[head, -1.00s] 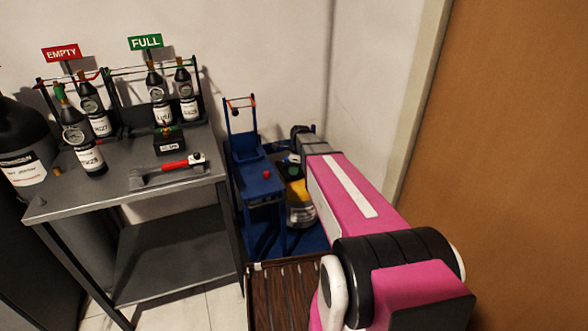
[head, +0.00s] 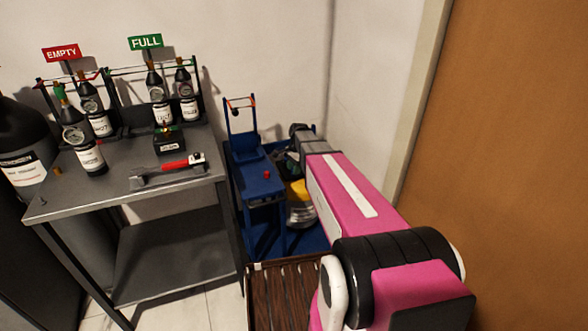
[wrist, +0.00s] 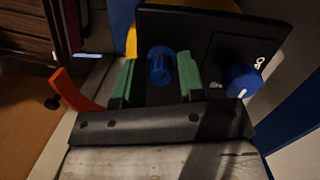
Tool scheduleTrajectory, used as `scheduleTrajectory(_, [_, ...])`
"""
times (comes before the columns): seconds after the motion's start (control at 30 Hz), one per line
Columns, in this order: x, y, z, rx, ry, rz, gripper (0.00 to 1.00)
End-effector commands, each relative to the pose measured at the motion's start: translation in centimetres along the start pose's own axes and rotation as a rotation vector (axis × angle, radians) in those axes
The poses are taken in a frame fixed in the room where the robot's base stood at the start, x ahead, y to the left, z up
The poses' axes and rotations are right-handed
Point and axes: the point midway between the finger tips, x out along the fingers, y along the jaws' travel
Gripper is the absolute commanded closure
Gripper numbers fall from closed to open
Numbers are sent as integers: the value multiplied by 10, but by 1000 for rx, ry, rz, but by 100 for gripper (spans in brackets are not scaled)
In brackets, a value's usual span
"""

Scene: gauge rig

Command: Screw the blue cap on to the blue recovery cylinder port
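In the wrist view my gripper (wrist: 157,82) has two green-tipped fingers standing apart. A round blue knob-like part (wrist: 160,66) shows between them, with a gap on each side. A second blue round part (wrist: 242,80) with a white mark sits to the right of the fingers, by a black panel (wrist: 215,35). I cannot tell which blue part is the cap and which is the port. In the head view a cylinder with a yellow band (head: 299,207) stands low behind the blue cart, partly hidden by my arm. My gripper (head: 288,166) is small and dark there.
The blue cart (head: 262,186) carries a small red knob (head: 267,174). A grey table (head: 120,190) to the left holds several dark bottles and a red-handled wrench (head: 182,163). A brown slatted surface (head: 285,295) lies in front. A wall and door close the right side.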

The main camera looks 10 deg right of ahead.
Motion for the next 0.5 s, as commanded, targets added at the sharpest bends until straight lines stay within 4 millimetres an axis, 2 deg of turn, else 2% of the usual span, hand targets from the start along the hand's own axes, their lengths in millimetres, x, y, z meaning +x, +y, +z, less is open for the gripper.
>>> scheduleTrajectory(0.1, [0,0,0,-113,1,19,64])
scheduleTrajectory(0.37, [0,0,0,-235,1,36,64])
scheduleTrajectory(0.5, [0,-1,0,-390,0,61,64])
